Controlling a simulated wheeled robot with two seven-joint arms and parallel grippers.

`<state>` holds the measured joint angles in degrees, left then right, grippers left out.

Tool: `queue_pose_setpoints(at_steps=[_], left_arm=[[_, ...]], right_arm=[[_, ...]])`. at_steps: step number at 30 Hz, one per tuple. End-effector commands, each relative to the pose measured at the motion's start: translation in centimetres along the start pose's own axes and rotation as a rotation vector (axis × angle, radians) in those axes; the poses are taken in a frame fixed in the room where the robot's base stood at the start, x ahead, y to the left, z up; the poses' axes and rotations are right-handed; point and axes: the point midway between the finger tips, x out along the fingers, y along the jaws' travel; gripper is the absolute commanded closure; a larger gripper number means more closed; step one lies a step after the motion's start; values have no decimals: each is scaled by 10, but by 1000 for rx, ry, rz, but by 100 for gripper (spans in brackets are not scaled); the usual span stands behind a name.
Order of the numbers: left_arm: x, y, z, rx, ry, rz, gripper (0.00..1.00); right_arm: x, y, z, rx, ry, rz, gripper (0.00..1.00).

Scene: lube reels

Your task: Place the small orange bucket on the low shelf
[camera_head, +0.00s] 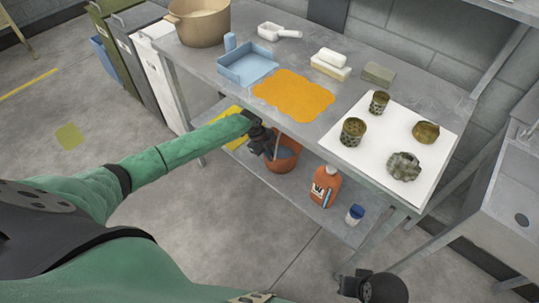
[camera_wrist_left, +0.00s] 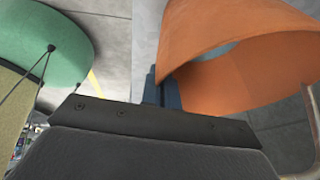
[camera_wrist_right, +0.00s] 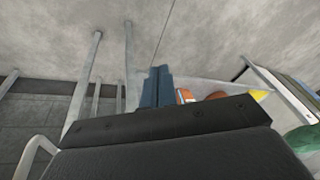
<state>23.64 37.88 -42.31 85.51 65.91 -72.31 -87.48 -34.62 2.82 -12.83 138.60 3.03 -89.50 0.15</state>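The small orange bucket (camera_head: 284,158) is at the low shelf (camera_head: 290,190) under the workbench, its opening facing up. I cannot tell whether its base touches the shelf. My left gripper (camera_head: 262,140) is at the bucket's left rim. In the left wrist view the blue fingers (camera_wrist_left: 165,92) meet the wall of the bucket (camera_wrist_left: 235,60) and look shut on it. The gripper hides part of the rim. My right gripper (camera_head: 372,287) is low in front of the bench. In the right wrist view its fingers (camera_wrist_right: 157,86) are together and empty.
An orange bottle (camera_head: 325,186) and a blue-capped jar (camera_head: 355,214) stand on the low shelf, right of the bucket. A yellow item (camera_head: 236,143) is at its left. The bench top (camera_head: 215,70) overhangs the shelf. Bench legs (camera_head: 185,110) stand at the ends.

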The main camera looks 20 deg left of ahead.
Motion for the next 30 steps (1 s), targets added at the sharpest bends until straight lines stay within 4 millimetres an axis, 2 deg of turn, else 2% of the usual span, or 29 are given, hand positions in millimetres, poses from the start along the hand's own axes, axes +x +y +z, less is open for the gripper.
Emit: queue_pose_setpoints(at_steps=[2,6,17,20,26,30], left_arm=[[-1,-1,0,1,0,-2,100],[0,0,0,0,0,0,76],[-3,0,0,1,0,-1,76],[-12,-1,1,1,-1,-2,76],[-47,0,1,2,-1,-2,76],[-58,9,25,-2,-2,1,76]], right_arm=[[1,0,0,-1,-1,0,100],[2,-1,1,-6,0,-1,100],[3,0,2,-15,-3,3,100],[6,-1,2,-15,3,-1,100],[18,-10,-1,-18,31,-22,100],[31,-16,-3,-18,53,-42,100]])
